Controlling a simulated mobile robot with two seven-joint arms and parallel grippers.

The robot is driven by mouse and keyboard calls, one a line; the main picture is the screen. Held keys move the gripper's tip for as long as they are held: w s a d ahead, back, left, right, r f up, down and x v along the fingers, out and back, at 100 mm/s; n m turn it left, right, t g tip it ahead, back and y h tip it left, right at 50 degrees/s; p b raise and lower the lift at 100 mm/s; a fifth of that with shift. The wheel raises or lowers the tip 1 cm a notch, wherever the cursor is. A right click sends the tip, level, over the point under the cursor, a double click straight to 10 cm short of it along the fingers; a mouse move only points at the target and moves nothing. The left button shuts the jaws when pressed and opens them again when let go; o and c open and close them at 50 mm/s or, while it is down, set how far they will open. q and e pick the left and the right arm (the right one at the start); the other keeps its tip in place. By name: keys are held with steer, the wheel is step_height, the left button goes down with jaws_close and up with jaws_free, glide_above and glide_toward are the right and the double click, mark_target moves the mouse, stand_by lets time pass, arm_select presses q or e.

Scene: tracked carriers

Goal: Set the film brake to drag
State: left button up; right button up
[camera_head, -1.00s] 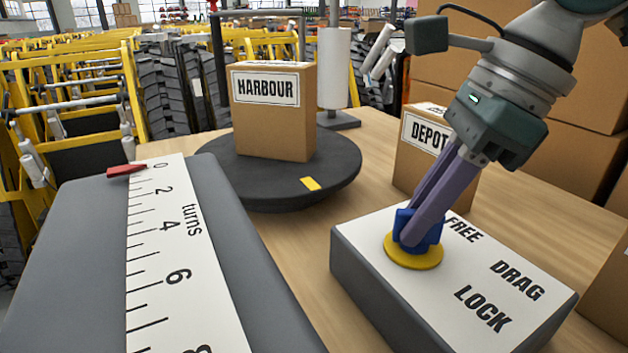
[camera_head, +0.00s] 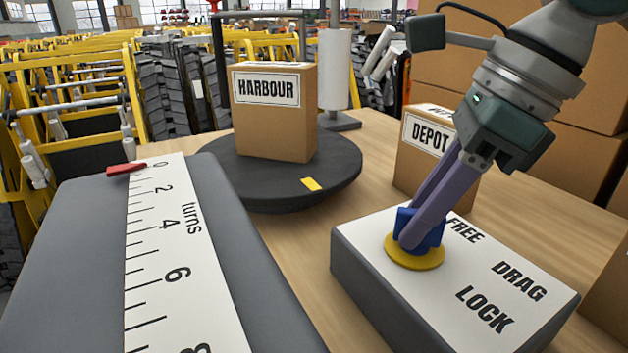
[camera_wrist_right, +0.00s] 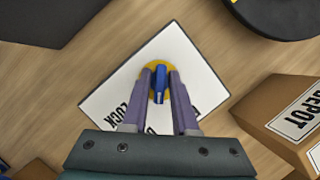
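The film brake is a grey box with a white top (camera_head: 375,235), lettered FREE, DRAG and LOCK. A blue knob (camera_head: 405,217) stands on a yellow disc (camera_head: 415,261) at the left of this top. My right gripper (camera_head: 422,235) reaches down from the upper right with its purple fingers at the knob. In the right wrist view the blue knob (camera_wrist_right: 160,84) sits between the fingertips, which look closed on it. The fingers partly hide the knob, and I cannot tell which word it points at. My left gripper is not in view.
A HARBOUR carton (camera_head: 273,125) stands on a dark turntable (camera_head: 230,180) with a yellow mark. A DEPOT carton (camera_head: 410,170) stands behind the brake box. A grey block with a turns scale (camera_head: 170,250) and red pointer (camera_head: 126,168) fills the left. Bare wood lies between.

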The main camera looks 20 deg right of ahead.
steer(key=shift+o, duration=1.1)
steer(key=shift+r, duration=0.1)
steer(key=v, duration=0.9)
steer(key=shift+d+r+p, duration=0.2)
steer(key=shift+r+p, duration=0.1)
steer(key=shift+p, duration=0.15)
steer(key=shift+a, duration=0.1)
